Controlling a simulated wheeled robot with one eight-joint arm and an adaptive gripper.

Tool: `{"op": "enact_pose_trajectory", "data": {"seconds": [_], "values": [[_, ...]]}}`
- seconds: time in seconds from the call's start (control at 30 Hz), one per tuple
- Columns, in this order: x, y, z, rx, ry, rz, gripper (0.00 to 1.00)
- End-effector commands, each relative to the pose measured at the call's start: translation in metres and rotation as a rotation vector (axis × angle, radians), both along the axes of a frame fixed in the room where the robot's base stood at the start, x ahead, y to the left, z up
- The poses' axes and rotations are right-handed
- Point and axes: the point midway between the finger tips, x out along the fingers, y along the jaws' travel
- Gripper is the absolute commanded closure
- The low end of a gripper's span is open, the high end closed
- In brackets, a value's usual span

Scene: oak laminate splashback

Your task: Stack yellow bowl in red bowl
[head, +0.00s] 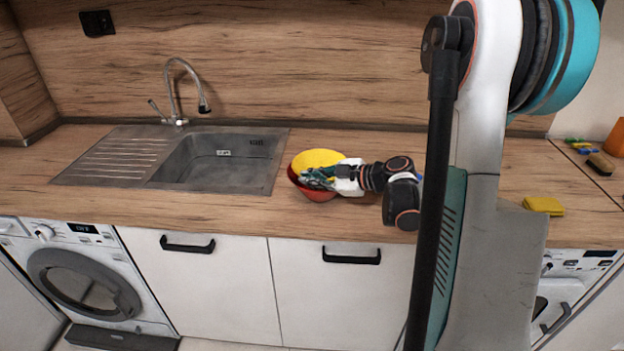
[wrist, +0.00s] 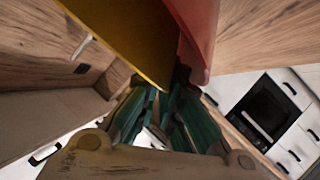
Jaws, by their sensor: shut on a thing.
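The yellow bowl (head: 318,157) is over the red bowl (head: 318,193) on the counter, just right of the sink. It looks tilted, and its lower part is within or behind the red bowl's rim. My gripper (head: 318,178) reaches in from the right at the bowls and is shut on the yellow bowl. In the wrist view the yellow bowl (wrist: 128,35) fills the top, with the red bowl (wrist: 197,30) right beside it. The fingers (wrist: 165,105) hide the exact contact, and I cannot tell whether the yellow bowl rests on the red one.
The sink (head: 222,158) with its tap (head: 177,90) is left of the bowls. A yellow sponge (head: 544,205) lies on the right of the wooden counter (head: 240,210). A brown brush (head: 601,163) and an orange object (head: 616,138) are at the far right. Counter left of the sink is clear.

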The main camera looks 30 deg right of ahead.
Motion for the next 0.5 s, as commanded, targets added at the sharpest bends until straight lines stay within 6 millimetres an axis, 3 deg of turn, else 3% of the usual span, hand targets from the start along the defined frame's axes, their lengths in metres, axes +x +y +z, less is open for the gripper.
{"op": "enact_pose_trajectory", "data": {"seconds": [0.23, 0.27, 0.3, 0.5], "values": [[0.0000, 0.0000, -0.0036, 0.001, -0.001, 0.001, 1.00], [0.0001, 0.0000, -0.0038, 0.000, 0.000, 0.000, 0.88], [0.0000, -0.0001, -0.0038, 0.000, 0.000, 0.000, 0.86], [-0.0001, 0.0001, -0.0038, 0.000, 0.000, 0.000, 0.86]]}}
